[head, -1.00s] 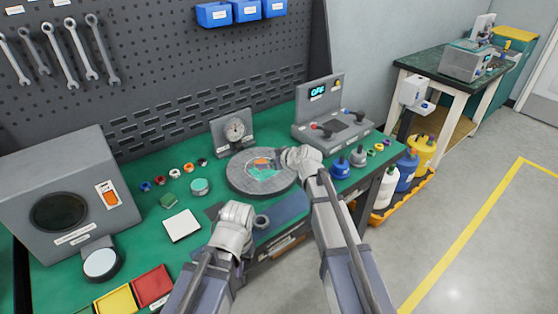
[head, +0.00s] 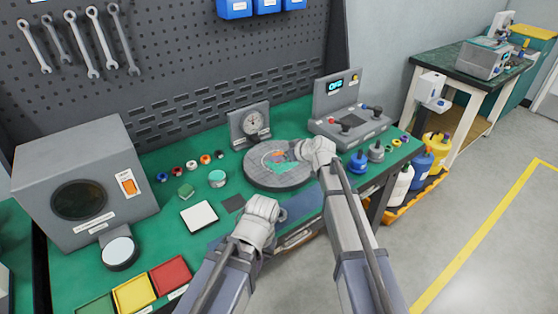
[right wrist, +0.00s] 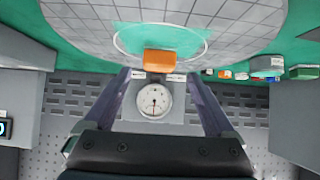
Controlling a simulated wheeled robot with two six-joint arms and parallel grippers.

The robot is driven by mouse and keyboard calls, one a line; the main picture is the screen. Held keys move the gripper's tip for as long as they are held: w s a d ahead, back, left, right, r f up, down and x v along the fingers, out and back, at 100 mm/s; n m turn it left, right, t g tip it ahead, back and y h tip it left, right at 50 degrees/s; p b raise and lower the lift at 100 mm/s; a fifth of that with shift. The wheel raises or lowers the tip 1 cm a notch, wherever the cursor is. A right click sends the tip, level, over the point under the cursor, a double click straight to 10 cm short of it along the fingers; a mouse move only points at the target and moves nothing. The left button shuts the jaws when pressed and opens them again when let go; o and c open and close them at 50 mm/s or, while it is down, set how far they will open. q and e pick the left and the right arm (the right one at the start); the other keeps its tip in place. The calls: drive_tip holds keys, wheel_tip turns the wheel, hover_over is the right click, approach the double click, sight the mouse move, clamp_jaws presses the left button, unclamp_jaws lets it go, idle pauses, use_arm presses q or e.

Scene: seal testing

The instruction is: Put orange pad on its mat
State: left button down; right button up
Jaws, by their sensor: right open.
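The orange pad (head: 279,156) lies on the round grey plate (head: 258,178), near a teal patch. In the right wrist view the orange pad (right wrist: 160,61) sits just ahead of my right gripper (right wrist: 160,75), between the lines of its two spread fingers. In the head view my right gripper (head: 302,149) is over the plate's right side, its fingers hardly visible. My left gripper (head: 264,208) is near the bench's front edge; its jaws cannot be made out. A dark square (head: 232,203) lies left of it; I cannot tell whether it is the pad's mat.
A dial gauge (head: 250,125) stands behind the plate, and a control box (head: 347,122) behind to the right. Blue and grey knobs (head: 358,161) stand right of my right arm. A white square (head: 199,216) and coloured trays (head: 170,275) are at left.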

drive_tip(key=b+x, duration=0.2)
drive_tip(key=x, duration=0.2)
drive_tip(key=shift+w+f, duration=0.2)
drive_tip(key=shift+s+r, duration=0.1)
clamp_jaws()
idle(0.4)
